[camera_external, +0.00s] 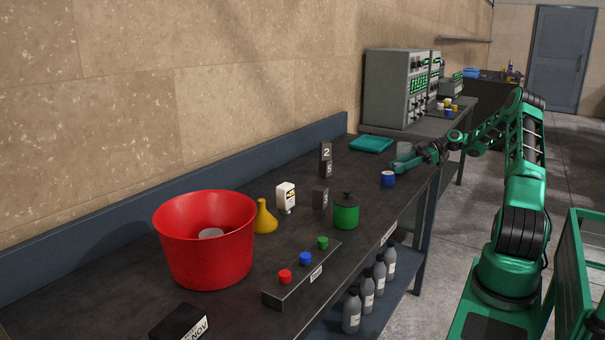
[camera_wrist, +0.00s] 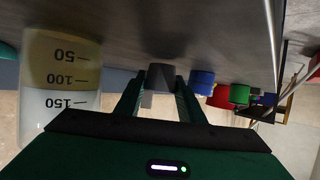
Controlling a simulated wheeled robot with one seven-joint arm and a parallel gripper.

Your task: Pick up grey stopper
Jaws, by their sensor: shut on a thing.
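The grey stopper (camera_wrist: 160,76) is a small dark grey piece between my fingertips in the wrist view. My gripper (camera_wrist: 160,84) is shut on it, one finger on each side. In the external view my gripper (camera_external: 399,165) is low over the far right part of the bench, beyond the blue cup. I cannot make out the stopper there, and cannot tell whether it touches the bench top.
A marked beaker (camera_wrist: 60,80) stands close beside my gripper in the wrist view, which is upside down. A blue cup (camera_external: 388,179) stands nearby. A teal tray (camera_external: 371,144), green pot (camera_external: 346,215) and red bucket (camera_external: 205,245) are on the bench.

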